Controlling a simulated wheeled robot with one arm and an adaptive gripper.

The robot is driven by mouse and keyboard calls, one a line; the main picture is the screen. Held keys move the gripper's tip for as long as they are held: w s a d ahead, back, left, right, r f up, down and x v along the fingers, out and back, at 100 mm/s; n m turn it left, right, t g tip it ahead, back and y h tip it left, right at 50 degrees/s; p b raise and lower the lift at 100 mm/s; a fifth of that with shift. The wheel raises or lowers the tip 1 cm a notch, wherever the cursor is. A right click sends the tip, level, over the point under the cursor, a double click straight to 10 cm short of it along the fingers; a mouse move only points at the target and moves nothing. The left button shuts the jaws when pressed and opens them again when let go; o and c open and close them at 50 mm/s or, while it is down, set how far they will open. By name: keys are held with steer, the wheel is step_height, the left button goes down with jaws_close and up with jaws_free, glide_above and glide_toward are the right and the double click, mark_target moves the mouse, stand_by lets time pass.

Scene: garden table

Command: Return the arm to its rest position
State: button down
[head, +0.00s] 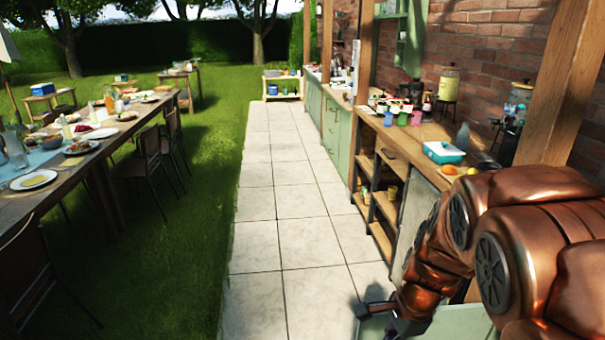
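My copper-coloured arm (530,245) fills the lower right of the head view. It is bent, with its large joints near the camera and its lower part reaching down and left past the counter's front. My gripper (388,318) is at the bottom edge, low over the paving beside the counter. Only some dark parts of it show, partly cut off by the frame. I cannot tell whether its fingers are open or shut, or whether anything is between them.
A wooden counter (408,128) runs along the brick wall on the right, holding cups, drink dispensers and a teal box (444,152). A paved path (275,190) lies clear ahead. A long dining table (70,175) with plates and chairs stands on the grass at left.

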steer(key=s+r+n+g+h, duration=0.1)
steer(key=s+r+n, duration=0.2)
steer(key=s+n, duration=0.5)
steer(key=s+r+n+g+h, duration=0.1)
steer(key=s+r+n, duration=0.2)
steer(key=s+n, duration=0.4)
steer(key=shift+s+d+r+n, duration=0.15)
steer(key=shift+s+d+n, duration=0.25)
steer(key=shift+s, duration=2.55)
